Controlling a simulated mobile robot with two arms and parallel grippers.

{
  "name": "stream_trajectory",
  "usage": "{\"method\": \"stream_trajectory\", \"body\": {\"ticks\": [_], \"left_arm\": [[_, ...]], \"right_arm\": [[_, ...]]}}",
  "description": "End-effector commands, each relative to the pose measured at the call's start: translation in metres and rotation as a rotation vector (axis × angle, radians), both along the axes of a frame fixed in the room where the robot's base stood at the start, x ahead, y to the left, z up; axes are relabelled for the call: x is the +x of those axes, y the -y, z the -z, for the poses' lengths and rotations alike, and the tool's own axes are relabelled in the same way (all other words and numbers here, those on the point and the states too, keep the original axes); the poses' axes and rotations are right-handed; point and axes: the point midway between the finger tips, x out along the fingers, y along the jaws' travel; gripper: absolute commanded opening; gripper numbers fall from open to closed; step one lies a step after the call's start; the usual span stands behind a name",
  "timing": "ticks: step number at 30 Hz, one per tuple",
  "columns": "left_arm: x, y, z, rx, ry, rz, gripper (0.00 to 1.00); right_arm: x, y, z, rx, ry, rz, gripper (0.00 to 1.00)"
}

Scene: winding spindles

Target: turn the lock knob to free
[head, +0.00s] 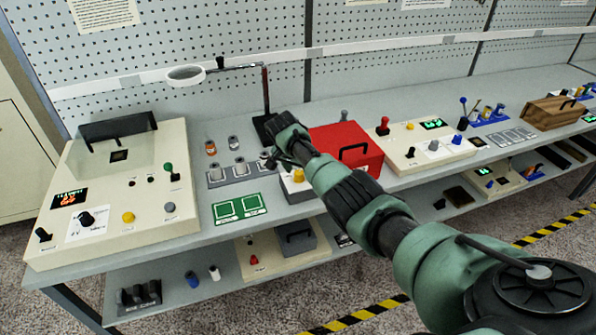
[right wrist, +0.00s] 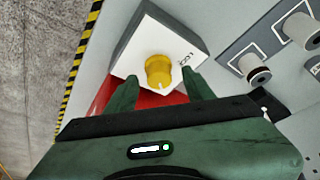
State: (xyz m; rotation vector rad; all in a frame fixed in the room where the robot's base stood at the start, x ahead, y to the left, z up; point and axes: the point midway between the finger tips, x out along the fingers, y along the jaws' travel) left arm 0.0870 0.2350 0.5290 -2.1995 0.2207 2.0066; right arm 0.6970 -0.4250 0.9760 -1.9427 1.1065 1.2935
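The lock knob (right wrist: 158,70) is a yellow round knob on top of a small white box with dark lettering (right wrist: 135,45). In the head view the knob (head: 298,175) shows just left of my right forearm, on its box (head: 296,192) on the bench. My right gripper (right wrist: 159,78) is open, with one finger on each side of the knob and a visible gap on both sides. In the head view the right gripper (head: 275,160) is small and partly hidden by its own wrist. I cannot tell how deep the fingertips reach. My left gripper is not in view.
A red box with a black handle (head: 345,148) stands right beside the lock box. A grey holder with spindles (head: 238,172) and a green-framed mat (head: 240,207) lie to the left. A lamp stand (head: 266,90) rises behind. A large cream console (head: 120,190) fills the bench's left end.

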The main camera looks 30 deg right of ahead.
Motion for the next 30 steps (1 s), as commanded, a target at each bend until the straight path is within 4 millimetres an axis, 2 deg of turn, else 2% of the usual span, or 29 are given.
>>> {"method": "stream_trajectory", "body": {"ticks": [11,16,24,30], "left_arm": [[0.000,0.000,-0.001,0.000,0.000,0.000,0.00],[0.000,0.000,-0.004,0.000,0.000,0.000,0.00],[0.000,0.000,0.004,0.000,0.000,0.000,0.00],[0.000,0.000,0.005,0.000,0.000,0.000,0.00]], "right_arm": [[-0.002,-0.003,-0.006,0.000,-0.002,-0.001,0.53],[-0.006,-0.009,-0.025,0.000,0.000,-0.002,0.53],[-0.012,-0.022,-0.060,0.001,0.001,-0.002,0.53],[-0.015,-0.026,-0.071,0.001,-0.001,-0.001,0.53]]}}
